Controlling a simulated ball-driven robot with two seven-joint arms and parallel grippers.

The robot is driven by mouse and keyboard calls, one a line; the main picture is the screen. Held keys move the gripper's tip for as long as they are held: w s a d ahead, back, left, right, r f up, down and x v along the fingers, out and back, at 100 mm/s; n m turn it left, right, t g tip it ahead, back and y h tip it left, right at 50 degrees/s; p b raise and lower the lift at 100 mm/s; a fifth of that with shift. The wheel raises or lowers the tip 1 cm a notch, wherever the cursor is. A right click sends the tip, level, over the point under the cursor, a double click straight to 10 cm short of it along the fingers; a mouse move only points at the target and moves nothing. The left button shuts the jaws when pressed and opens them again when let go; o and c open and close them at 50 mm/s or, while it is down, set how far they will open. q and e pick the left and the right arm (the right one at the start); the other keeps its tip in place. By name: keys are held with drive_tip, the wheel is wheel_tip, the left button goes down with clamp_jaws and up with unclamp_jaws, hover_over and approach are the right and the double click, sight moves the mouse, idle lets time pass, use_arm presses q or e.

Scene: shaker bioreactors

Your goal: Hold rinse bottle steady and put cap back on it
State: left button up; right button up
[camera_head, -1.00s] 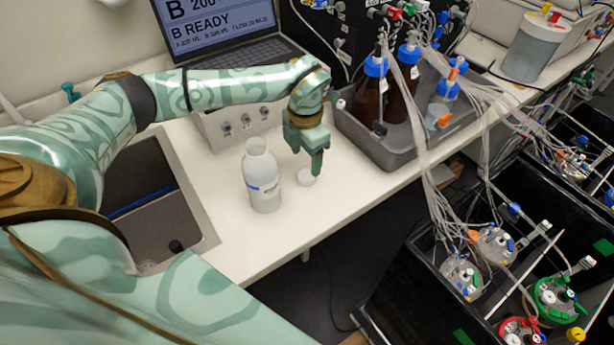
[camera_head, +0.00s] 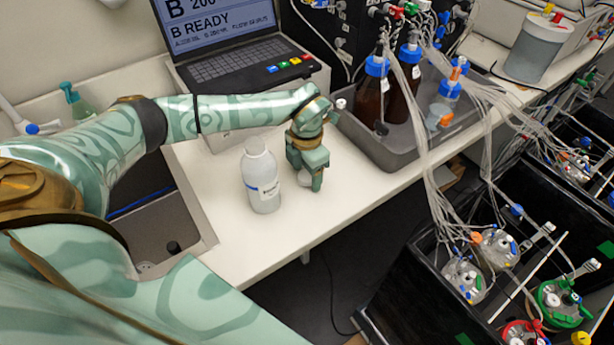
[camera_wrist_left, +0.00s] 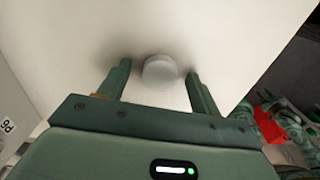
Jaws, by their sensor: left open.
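The rinse bottle (camera_head: 262,180) is white with a blue band and a label, and stands upright and uncapped on the white bench. My left gripper (camera_head: 309,180) is open, pointing down at the bench just right of the bottle. The white cap (camera_head: 304,178) lies on the bench, partly hidden by the gripper in the head view. In the left wrist view the cap (camera_wrist_left: 160,71) sits between the two open fingertips (camera_wrist_left: 158,75), with a gap on each side.
A sink (camera_head: 163,227) is left of the bottle. A grey tray (camera_head: 391,153) with brown bottles stands to the right behind the gripper. A laptop (camera_head: 237,68) is at the back. The bench's front edge is close, with black reactor boxes beyond it.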

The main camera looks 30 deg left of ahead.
sight(307, 176)
use_arm(q)
drive_tip(key=c, duration=1)
drive_tip(key=shift+c, duration=0.2)
drive_tip(key=shift+r, duration=0.1)
drive_tip(key=shift+r, duration=0.5)
wheel_tip(307, 176, up, 3)
drive_tip(key=shift+s+f+p, duration=0.1)
drive_tip(key=shift+f+p, duration=0.05)
drive_tip(key=shift+p, duration=0.3)
drive_tip(key=s+d+r+p, duration=0.1)
drive_tip(key=s+d+r, duration=0.8)
drive_tip(key=s, duration=0.1)
drive_tip(key=shift+s+p, duration=0.25)
drive_tip(key=shift+p, duration=0.15)
